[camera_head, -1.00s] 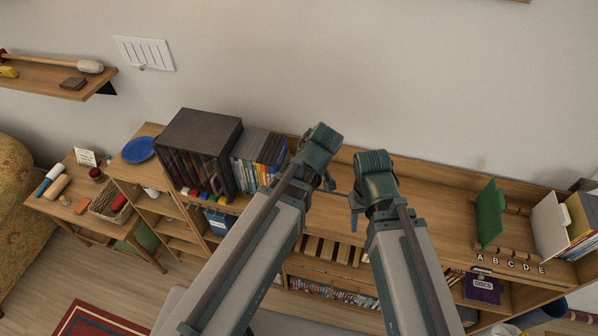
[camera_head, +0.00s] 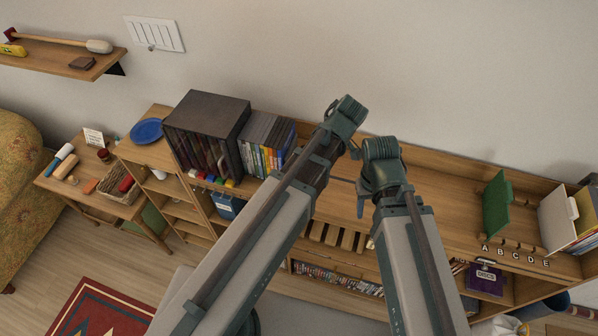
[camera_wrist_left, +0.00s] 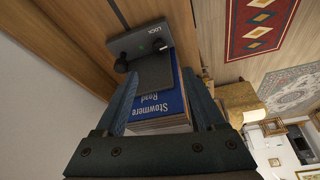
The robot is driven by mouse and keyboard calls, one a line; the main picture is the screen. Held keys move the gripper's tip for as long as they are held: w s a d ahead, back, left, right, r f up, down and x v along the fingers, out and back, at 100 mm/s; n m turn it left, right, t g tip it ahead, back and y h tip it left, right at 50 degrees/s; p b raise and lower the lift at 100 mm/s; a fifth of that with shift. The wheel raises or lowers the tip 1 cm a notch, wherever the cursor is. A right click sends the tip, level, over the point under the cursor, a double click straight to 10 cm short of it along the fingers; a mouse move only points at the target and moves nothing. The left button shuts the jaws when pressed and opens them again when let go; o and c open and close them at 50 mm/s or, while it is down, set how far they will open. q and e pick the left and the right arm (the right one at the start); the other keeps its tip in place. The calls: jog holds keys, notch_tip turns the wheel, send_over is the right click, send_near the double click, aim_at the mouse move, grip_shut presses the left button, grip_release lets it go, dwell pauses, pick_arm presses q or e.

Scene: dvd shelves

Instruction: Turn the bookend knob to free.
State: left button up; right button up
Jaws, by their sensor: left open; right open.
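In the left wrist view the dark bookend (camera_wrist_left: 153,70) stands with a "LOCK" label and a small green mark on its face. Dark rounded knob-like parts (camera_wrist_left: 121,64) show beside the label; how the knob is turned is unclear. A blue book marked "Stowmere Road" (camera_wrist_left: 160,104) is against the bookend. My left gripper (camera_wrist_left: 161,92) is open, its fingers on either side of the book and bookend in that view; contact is unclear. In the head view the left wrist hides the bookend. My right gripper (camera_head: 360,207) is open and empty over the shelf front.
A black case of discs (camera_head: 207,110) and a row of DVDs (camera_head: 266,140) stand left of my arms. A green panel (camera_head: 496,204) and white folder (camera_head: 556,222) stand at the right. The shelf top (camera_head: 440,190) between is mostly clear. My two arms are close together.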

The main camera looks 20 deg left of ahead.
pick_arm(q)
jog(key=b+x, duration=1.2)
jog(key=x, duration=0.1)
jog(key=shift+w+f, duration=0.1)
jog(key=shift+f, duration=0.2)
